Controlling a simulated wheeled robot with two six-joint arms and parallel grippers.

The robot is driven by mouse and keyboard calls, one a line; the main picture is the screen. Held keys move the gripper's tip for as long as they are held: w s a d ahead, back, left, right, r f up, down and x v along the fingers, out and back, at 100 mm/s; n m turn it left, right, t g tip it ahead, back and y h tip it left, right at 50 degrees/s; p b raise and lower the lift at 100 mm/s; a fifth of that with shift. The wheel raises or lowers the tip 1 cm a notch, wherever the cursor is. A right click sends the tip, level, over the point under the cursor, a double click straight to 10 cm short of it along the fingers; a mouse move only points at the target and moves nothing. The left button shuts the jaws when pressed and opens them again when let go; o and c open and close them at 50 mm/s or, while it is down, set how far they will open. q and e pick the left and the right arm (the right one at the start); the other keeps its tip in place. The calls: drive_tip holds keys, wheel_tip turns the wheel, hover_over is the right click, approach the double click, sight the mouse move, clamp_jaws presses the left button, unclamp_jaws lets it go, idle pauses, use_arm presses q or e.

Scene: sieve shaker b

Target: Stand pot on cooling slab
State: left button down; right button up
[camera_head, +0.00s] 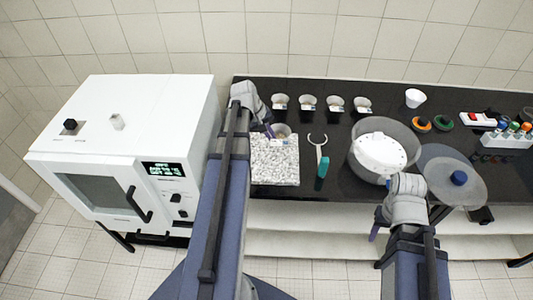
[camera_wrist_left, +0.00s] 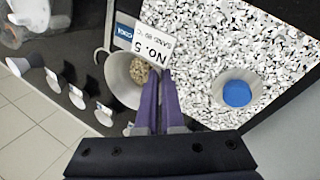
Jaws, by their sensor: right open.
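The speckled cooling slab (camera_head: 274,172) lies on the black bench, and its stone surface fills the upper right of the left wrist view (camera_wrist_left: 215,40). My left gripper (camera_head: 269,130) is at the slab's back edge. In the left wrist view its purple fingers (camera_wrist_left: 158,74) are close together on the pot (camera_wrist_left: 120,72), by its "No.5" label. The pot holds beige grains and also shows in the head view (camera_head: 283,129). I cannot tell whether its base touches the slab. My right gripper (camera_head: 378,230) is open, low in front of the bench.
Several labelled cups (camera_head: 307,103) stand in a row behind. A forked tool (camera_head: 321,163) lies right of the slab, then a large bowl (camera_head: 382,150). A white oven (camera_head: 120,160) stands left.

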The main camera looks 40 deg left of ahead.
use_arm(q)
wheel_tip(320, 180, down, 9)
drive_tip(key=b, duration=0.8)
drive_tip(key=shift+r, duration=0.1)
drive_tip(key=c, duration=1.5)
unclamp_jaws()
drive_tip(key=shift+f, duration=0.2)
drive_tip(key=o, duration=0.5)
drive_tip(key=shift+c, duration=0.2)
drive_tip(key=shift+r, duration=0.1)
